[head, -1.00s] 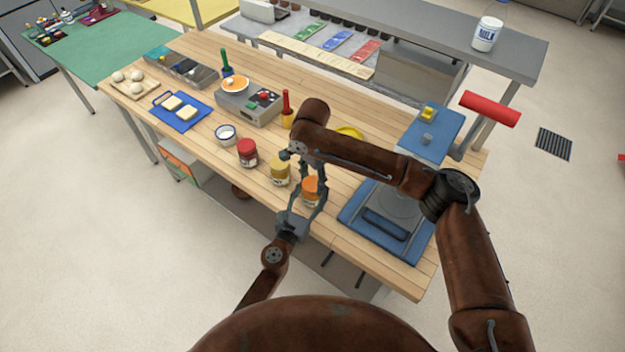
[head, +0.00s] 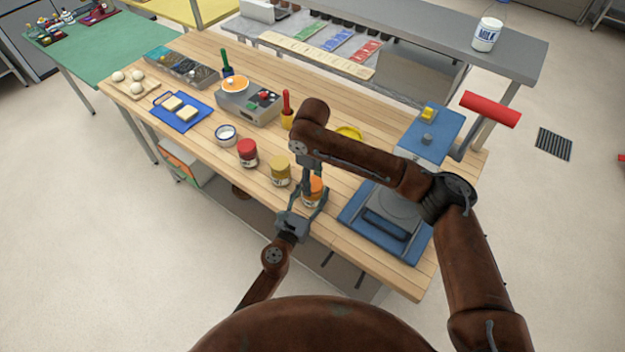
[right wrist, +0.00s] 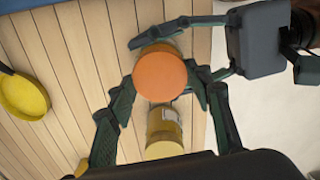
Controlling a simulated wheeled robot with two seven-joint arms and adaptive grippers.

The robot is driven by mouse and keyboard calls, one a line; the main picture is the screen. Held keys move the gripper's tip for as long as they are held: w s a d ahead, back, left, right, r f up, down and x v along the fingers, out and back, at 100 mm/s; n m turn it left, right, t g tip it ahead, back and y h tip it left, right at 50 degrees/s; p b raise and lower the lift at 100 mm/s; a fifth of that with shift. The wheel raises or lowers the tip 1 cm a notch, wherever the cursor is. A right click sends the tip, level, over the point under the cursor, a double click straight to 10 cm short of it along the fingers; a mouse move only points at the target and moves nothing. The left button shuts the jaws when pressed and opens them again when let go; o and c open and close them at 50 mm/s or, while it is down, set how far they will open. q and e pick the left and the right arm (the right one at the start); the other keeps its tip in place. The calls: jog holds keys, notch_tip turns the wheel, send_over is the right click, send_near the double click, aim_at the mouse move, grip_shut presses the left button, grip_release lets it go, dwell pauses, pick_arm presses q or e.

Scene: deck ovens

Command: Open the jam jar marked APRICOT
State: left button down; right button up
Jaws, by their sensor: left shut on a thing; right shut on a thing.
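The orange-lidded jar (head: 317,185) stands near the front edge of the wooden table; its label is not readable. My left gripper (head: 313,198) comes from the front and is shut on the jar's body. My right gripper (head: 309,178) reaches down from above, partly hidden by its own arm. In the right wrist view the round orange lid (right wrist: 160,76) lies between the right fingertips (right wrist: 163,88), which are shut on it. The lid still sits over the jar. The left gripper's dark body (right wrist: 258,40) comes in at the upper right.
A yellow-lidded jar (head: 280,171) stands close to the left of the held jar, with a red-lidded jar (head: 247,152) beyond it. A blue-based press (head: 355,230) with a red handle (head: 490,108) stands to the right. A yellow dish (head: 349,132) lies behind.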

pick_arm(q)
jog(key=shift+s+d+r, duration=0.1)
jog(key=shift+d, duration=0.05)
pick_arm(e)
jog(key=n, duration=0.6)
jog(key=shift+w+r, duration=0.1)
jog(key=shift+w, duration=0.05)
jog(key=n, duration=0.5)
jog(key=shift+n, duration=0.4)
jog(key=n, duration=0.5)
jog(key=shift+n, duration=0.4)
jog(key=n, duration=0.3)
jog(key=shift+n, duration=0.3)
jog(key=n, duration=0.3)
jog(key=shift+n, duration=0.4)
jog(key=shift+r, duration=0.2)
jog(key=shift+r, duration=0.95)
